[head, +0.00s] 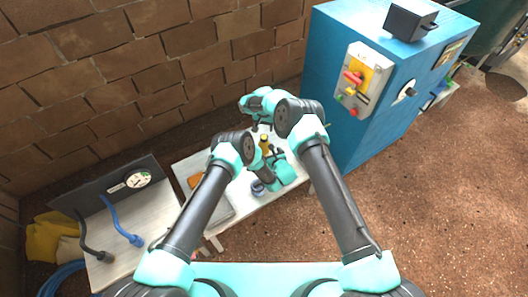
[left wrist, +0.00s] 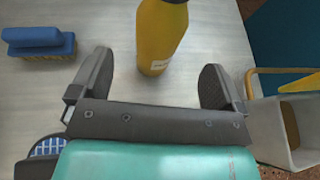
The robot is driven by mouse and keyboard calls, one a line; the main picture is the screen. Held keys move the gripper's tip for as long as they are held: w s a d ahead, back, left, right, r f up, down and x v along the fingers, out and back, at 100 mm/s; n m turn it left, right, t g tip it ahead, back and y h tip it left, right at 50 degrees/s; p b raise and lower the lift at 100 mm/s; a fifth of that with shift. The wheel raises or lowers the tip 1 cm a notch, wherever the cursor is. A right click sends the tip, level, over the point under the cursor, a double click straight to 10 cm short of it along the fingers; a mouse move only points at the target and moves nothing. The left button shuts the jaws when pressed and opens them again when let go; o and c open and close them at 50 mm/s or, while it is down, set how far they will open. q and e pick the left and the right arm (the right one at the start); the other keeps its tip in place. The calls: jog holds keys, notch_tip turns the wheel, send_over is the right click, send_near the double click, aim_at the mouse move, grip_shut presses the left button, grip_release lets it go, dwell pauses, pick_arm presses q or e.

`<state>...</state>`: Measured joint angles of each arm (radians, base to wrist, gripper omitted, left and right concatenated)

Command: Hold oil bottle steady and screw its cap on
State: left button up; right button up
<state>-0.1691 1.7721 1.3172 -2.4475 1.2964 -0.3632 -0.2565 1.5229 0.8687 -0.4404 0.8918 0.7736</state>
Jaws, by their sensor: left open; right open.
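The oil bottle is yellow and upright in the left wrist view (left wrist: 160,38), with a dark part at its neck cut off by the top edge. It shows small in the head view (head: 265,144) among my arms. I cannot make out whether the dark part is the cap. My left gripper (left wrist: 157,64) is open, its fingers on either side of the bottle's lower part with gaps to both sides. In the head view, the left gripper (head: 271,158) is low beside the bottle. My right gripper (head: 262,127) is open near the bottle's top, its fingertips hard to see.
A blue brush (left wrist: 38,42) lies left of the bottle. A pale bin (left wrist: 292,130) with a yellow handle stands to the right. The white bench (head: 190,165) runs before a brick wall. A blue cabinet (head: 375,80) stands close to the right arm. A gauge panel (head: 120,185) is left.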

aim_at(266, 149)
pick_arm(q)
jog(key=shift+x, duration=4.15)
jog(key=c, duration=1.5)
grip_shut()
pick_arm(e)
jog(key=n, duration=0.4)
pick_arm(q)
jog(key=shift+r, duration=0.1)
pick_arm(e)
jog(key=n, duration=0.5)
jog(key=shift+f, duration=4)
